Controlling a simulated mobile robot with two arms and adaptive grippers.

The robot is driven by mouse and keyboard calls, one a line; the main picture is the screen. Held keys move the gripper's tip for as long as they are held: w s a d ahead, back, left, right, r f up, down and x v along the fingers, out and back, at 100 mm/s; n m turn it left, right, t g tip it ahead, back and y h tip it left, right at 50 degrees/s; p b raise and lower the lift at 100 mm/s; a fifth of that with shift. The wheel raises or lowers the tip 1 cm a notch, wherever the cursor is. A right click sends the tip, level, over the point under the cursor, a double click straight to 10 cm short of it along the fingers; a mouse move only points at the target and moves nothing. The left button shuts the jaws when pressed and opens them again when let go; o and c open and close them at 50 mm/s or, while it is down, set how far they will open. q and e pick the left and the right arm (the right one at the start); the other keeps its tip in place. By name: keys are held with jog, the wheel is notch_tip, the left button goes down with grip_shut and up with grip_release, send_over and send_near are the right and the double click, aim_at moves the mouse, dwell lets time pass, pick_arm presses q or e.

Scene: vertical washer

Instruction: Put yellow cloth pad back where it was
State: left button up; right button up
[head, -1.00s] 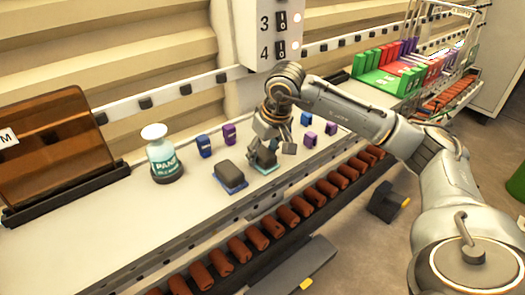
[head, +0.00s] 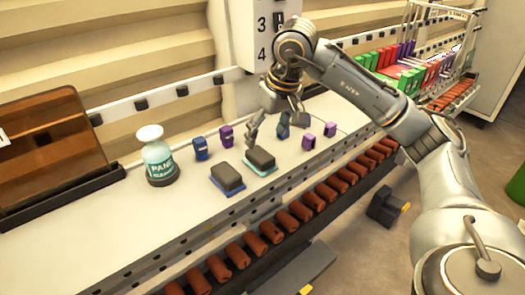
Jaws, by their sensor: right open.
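I see no pad that is clearly yellow. Two dark grey blocks lie side by side on the white bench, one on a teal base (head: 260,164) and one on a blue base (head: 228,181). My right gripper (head: 272,126) is open and empty above the bench, just behind the teal-based block and apart from it. Its fingers point down and are spread. My left gripper is not in view.
A white and teal bottle (head: 158,160) stands left of the blocks. Small blue (head: 201,148) and purple (head: 226,136) pieces stand near the gripper. An orange-brown clear panel (head: 50,150) is at far left. Red-brown rollers (head: 272,232) line the front edge. The bench's left front is clear.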

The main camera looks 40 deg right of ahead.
jog(key=shift+v, duration=2.1)
jog(key=shift+f, duration=0.1)
